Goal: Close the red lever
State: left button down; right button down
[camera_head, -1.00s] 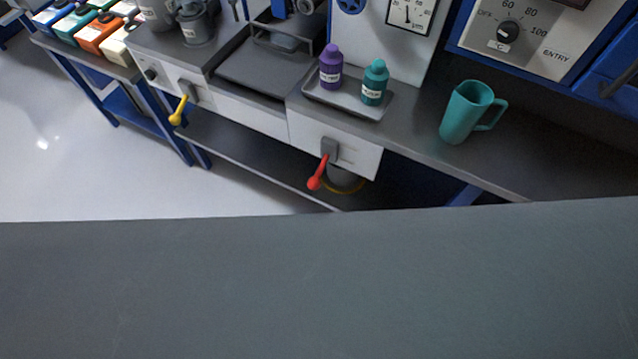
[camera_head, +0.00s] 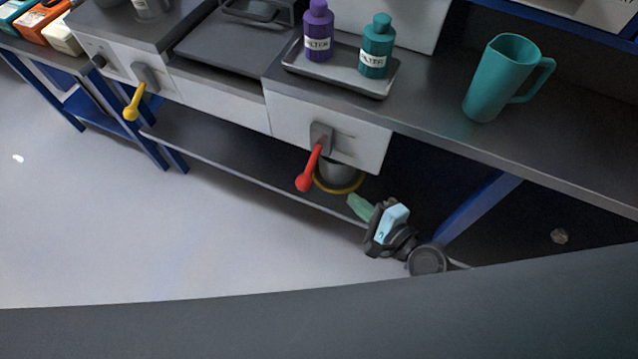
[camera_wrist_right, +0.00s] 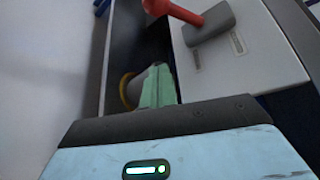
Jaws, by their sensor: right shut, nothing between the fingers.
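The red lever (camera_head: 309,169) hangs from a grey mount on the white front panel (camera_head: 362,139), its knob end down and to the left. In the right wrist view the red lever (camera_wrist_right: 173,10) shows at the top, partly cut off, beside its grey mount (camera_wrist_right: 208,25). My right gripper (camera_head: 352,200) is below and right of the lever, apart from it, with its green fingers together and empty. The fingers of the right gripper (camera_wrist_right: 158,86) also show in the wrist view, below the lever. My left gripper is not in view.
A yellow lever (camera_head: 134,104) is on the panel to the left. A grey bucket with a yellow rim (camera_head: 340,178) stands behind the red lever on the lower shelf (camera_head: 225,152). Purple (camera_head: 318,32) and teal (camera_head: 376,48) bottles and a teal jug (camera_head: 500,82) stand above.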

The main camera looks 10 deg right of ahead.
aim_at(309, 171)
jog(key=shift+w+r+m, duration=0.15)
jog(key=shift+w+m, duration=0.15)
jog(key=shift+w, duration=0.05)
jog(key=shift+a, duration=0.1)
jog(key=w+a+p, duration=0.1)
jog(key=w+a, duration=0.4)
jog(key=a, duration=0.2)
jog(key=shift+w+a+f, duration=0.2)
jog(key=shift+a+f, duration=0.05)
jog(key=shift+f, duration=0.05)
dwell(0.5)
jog(key=shift+s+a+r+p, duration=0.1)
jog(key=shift+r+p, duration=0.25)
jog(key=shift+p, duration=0.6)
